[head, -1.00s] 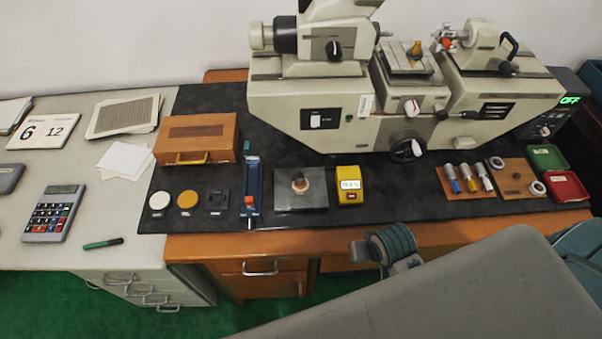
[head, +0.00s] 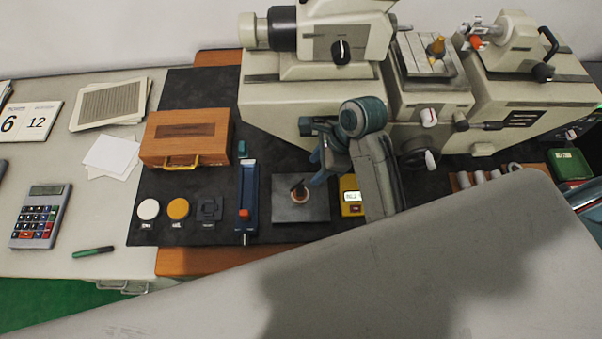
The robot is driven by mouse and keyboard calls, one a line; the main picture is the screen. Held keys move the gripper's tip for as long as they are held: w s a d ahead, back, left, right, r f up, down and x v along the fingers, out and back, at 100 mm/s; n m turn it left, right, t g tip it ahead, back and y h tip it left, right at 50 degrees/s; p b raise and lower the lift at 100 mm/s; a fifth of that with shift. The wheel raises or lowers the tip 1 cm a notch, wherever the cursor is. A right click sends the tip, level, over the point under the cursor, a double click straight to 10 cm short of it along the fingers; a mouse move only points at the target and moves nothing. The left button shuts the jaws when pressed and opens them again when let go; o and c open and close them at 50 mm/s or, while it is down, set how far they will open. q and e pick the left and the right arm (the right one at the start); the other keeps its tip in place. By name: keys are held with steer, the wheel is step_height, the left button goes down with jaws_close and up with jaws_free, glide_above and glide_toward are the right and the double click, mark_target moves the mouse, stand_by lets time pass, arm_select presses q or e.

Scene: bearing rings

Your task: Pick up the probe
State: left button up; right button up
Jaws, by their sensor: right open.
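I cannot tell for certain which item is the probe. A small dark upright piece (head: 297,186) stands at a pale ring on the dark grey plate (head: 317,211). My right gripper (head: 314,155) is open, above the mat just behind and right of that plate. Its teal finger points down and left, and nothing shows between the fingers. The gripper appears apart from the upright piece. My left gripper is not in view.
A blue stand with a red part (head: 247,195) is left of the plate. A yellow readout (head: 351,203) is right of it, partly covered by my arm. A wooden box (head: 187,131) lies left; the large machine (head: 285,103) stands behind.

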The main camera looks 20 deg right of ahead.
mark_target(300, 188)
steer(key=f, duration=0.1)
steer(key=a+f, duration=0.1)
steer(key=s+a+f, duration=0.1)
steer(key=shift+a+f, duration=0.25)
steer(key=shift+f, duration=0.1)
steer(key=shift+w+f, duration=0.15)
steer(key=shift+f, duration=0.2)
steer(key=p+x, duration=0.2)
steer(key=x, duration=0.2)
steer(key=shift+w+a+f, duration=0.1)
steer(key=shift+a+f, duration=0.15)
steer(key=shift+f, duration=0.3)
steer(key=c, duration=0.7)
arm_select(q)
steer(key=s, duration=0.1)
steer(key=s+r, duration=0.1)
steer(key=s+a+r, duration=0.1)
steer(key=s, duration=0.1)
arm_select(e)
steer(key=shift+c, duration=0.9)
